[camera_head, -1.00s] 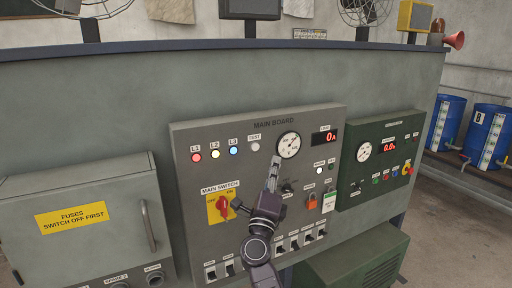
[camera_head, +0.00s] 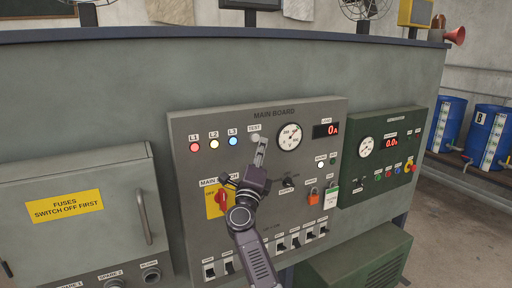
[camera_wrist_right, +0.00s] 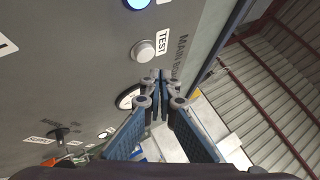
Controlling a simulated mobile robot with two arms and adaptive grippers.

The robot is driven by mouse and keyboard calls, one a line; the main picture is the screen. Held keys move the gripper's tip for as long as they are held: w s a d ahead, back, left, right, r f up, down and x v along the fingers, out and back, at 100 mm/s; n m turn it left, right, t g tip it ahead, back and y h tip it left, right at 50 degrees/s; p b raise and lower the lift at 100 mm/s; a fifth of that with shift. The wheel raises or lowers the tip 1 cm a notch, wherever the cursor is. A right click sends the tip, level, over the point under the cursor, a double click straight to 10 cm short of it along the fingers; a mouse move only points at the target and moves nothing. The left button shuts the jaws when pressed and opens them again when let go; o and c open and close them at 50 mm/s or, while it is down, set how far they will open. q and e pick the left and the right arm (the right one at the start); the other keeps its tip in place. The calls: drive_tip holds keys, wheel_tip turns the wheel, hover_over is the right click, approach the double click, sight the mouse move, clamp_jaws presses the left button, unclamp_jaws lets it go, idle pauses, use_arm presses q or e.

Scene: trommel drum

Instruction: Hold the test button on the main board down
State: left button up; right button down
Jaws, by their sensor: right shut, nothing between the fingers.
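The main board (camera_head: 186,180) is a grey panel on the large cabinet front. Its test button (camera_head: 255,137) is a small round pale button under the TEST label, right of three lit lamps. My right gripper (camera_head: 261,145) is shut and empty, its fingertips just below the button in the head view. In the right wrist view the whole silver button (camera_wrist_right: 144,51) shows, and the shut fingertips (camera_wrist_right: 160,76) appear apart from it. The depth gap to the board is hard to tell. My left gripper is not in view.
A round gauge (camera_head: 289,136) and a red display (camera_head: 326,130) sit right of the button. The red main switch (camera_head: 221,198) is below, near my right arm. A fuse box (camera_head: 112,230) stands left, a green panel (camera_head: 352,180) right.

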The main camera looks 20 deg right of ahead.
drive_tip(key=shift+w, duration=0.55)
drive_tip(key=shift+b, duration=0.3)
idle(0.8)
drive_tip(key=shift+w+a, duration=0.1)
drive_tip(key=shift+w, duration=0.35)
drive_tip(key=shift+w+r+b, duration=0.1)
drive_tip(key=shift+w+b, duration=0.25)
drive_tip(key=shift+b, duration=0.35)
idle(2.0)
drive_tip(key=shift+s+p, duration=0.85)
